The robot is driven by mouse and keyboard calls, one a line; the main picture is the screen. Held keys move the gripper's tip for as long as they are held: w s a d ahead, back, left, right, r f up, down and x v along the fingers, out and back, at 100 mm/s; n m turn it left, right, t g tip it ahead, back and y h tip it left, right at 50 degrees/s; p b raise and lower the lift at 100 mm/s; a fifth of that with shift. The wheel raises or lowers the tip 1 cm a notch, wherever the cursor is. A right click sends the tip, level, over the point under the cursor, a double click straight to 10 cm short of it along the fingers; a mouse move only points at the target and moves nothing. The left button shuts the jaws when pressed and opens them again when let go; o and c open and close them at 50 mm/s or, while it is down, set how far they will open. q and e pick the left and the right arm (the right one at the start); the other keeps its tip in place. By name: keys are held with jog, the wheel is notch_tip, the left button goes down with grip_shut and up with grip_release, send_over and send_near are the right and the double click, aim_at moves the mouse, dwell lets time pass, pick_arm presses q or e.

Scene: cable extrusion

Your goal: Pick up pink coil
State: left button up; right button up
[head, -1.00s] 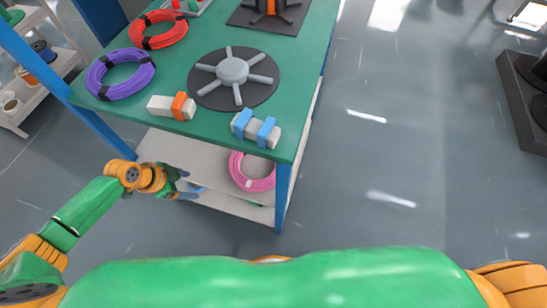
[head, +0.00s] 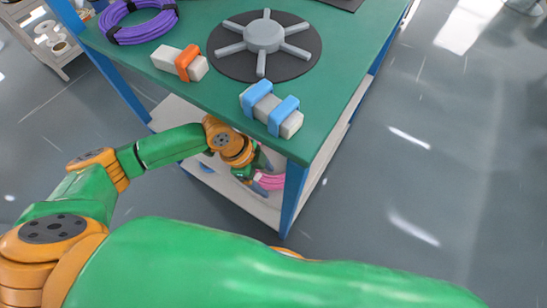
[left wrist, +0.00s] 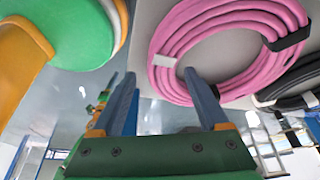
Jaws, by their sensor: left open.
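The pink coil (head: 271,181) lies on the lower shelf under the green tabletop, mostly hidden behind my left gripper and the table edge. In the left wrist view the pink coil (left wrist: 178,52) is a ring of several strands with a white tag and a black tie. My left gripper (head: 262,172) is under the tabletop right beside the coil. My right gripper is out of view.
The green tabletop (head: 205,90) overhangs the shelf, and a blue leg (head: 292,200) stands just right of the gripper. A black coil (left wrist: 290,85) lies beside the pink one. A purple coil (head: 140,22), a grey spoked reel (head: 264,35) and clamped blocks are on top.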

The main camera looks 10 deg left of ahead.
pick_arm(q)
jog(key=shift+d+f, duration=0.15)
jog(key=shift+f, duration=0.35)
grip_shut()
jog(key=shift+r, duration=0.1)
jog(key=shift+w, duration=0.1)
